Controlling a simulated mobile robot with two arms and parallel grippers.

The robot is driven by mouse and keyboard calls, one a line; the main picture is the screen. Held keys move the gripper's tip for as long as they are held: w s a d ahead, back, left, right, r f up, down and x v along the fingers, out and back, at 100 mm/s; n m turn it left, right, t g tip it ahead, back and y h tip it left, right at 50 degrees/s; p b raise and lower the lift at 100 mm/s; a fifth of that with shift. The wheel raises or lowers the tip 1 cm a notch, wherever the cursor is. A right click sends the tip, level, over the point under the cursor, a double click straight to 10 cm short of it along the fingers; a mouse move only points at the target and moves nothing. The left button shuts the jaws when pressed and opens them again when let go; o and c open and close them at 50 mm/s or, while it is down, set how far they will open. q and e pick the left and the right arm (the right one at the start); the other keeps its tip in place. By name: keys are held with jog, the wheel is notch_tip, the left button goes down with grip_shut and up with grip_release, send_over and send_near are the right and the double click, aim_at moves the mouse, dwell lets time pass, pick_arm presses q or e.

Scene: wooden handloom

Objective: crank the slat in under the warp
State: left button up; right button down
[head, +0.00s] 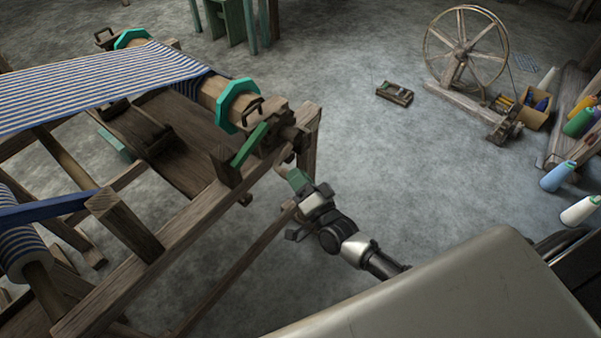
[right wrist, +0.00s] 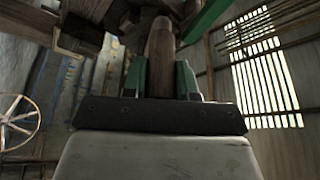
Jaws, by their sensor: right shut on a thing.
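The striped blue and white warp (head: 100,82) stretches over the loom to the wooden warp beam (head: 213,92) with teal end discs (head: 238,104). A green crank bar (head: 250,145) sits at the beam's near end, outside the frame. My right gripper (head: 297,180) is just below and right of it. In the right wrist view, its green fingers are shut on an upright wooden handle (right wrist: 161,50), one finger on each side. A green bar (right wrist: 205,20) shows above right there. I cannot make out the slat. My left gripper is not in view.
The wooden loom frame (head: 165,240) fills the left side, with a striped roll (head: 20,240) at lower left. A spinning wheel (head: 464,45), a small wooden tray (head: 394,93) and thread cones (head: 558,176) stand at right. The concrete floor between is clear.

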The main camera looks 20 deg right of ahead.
jog(key=shift+s+a+r+m+g+h+p, duration=0.1)
jog(key=shift+a+r+m+g+h+p, duration=0.15)
jog(key=shift+r+m+p, duration=0.55)
jog(key=shift+s+a+r+m+g+h+p, duration=0.15)
jog(key=shift+r+m+h+p, duration=0.3)
jog(key=shift+m+p, duration=0.5)
jog(key=shift+w+r+m+g+p, duration=0.15)
jog(key=shift+r+m+g+p, duration=0.25)
jog(key=shift+r+m+p, duration=0.75)
jog(key=shift+d+f+p, duration=0.1)
jog(key=shift+f+p, duration=0.05)
jog(key=shift+p, duration=0.3)
jog(key=c, duration=1)
grip_release()
jog(key=shift+o, duration=0.6)
jog(key=shift+f, duration=0.1)
jog(key=shift+s+f, duration=0.15)
jog(key=shift+s, duration=0.35)
jog(key=s+d+b, duration=0.1)
jog(key=s, duration=0.8)
jog(key=shift+s+d+f, duration=0.15)
jog(key=shift+s+d, duration=0.05)
jog(key=shift+s, duration=0.2)
